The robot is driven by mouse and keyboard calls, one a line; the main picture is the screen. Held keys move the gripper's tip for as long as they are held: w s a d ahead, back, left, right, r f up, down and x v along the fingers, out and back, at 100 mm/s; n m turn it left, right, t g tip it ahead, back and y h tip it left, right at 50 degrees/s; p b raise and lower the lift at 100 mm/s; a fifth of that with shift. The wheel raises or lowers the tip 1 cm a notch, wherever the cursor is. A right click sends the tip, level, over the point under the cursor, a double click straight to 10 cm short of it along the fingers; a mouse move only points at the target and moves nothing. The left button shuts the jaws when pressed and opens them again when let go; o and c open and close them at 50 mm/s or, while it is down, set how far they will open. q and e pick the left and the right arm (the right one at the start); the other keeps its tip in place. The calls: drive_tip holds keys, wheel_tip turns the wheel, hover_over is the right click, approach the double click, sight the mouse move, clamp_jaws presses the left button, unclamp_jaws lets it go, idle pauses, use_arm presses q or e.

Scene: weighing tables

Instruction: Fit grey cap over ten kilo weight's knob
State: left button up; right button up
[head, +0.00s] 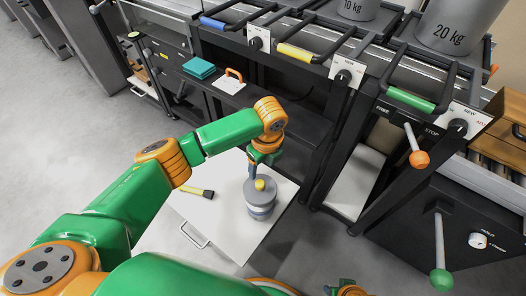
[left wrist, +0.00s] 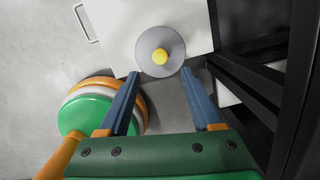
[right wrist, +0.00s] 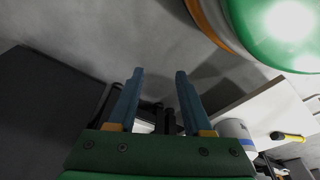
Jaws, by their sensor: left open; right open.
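A grey round piece with a yellow knob (head: 260,196) stands upright on a white pull-out board; blue and pale bands show on its side. I take it for the grey cap, but cannot tell whether it is one piece or a stack. It also shows from above in the left wrist view (left wrist: 148,48). My left gripper (left wrist: 162,74) is open and empty, pointing down just above and beside it. The ten kilo weight (head: 357,9) stands on the upper table; its top and knob are out of frame. My right gripper (right wrist: 160,74) is open and empty, low at the front.
The white board (head: 234,233) also carries a yellow-and-black brush (head: 196,191). A 20 kg weight (head: 450,28) stands right of the ten kilo one. Black frames with coloured handles and levers edge the tables. A teal box (head: 198,68) lies on a shelf.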

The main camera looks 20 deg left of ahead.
use_arm(q)
drive_tip(key=r, duration=0.3)
drive_tip(key=r+p, duration=0.1)
drive_tip(key=shift+s+d+r, duration=0.15)
drive_tip(key=shift+d+r, duration=0.1)
drive_tip(key=shift+r, duration=0.05)
use_arm(e)
drive_tip(key=s+f, duration=0.2)
drive_tip(key=s, duration=0.1)
drive_tip(key=shift+d+f, duration=0.4)
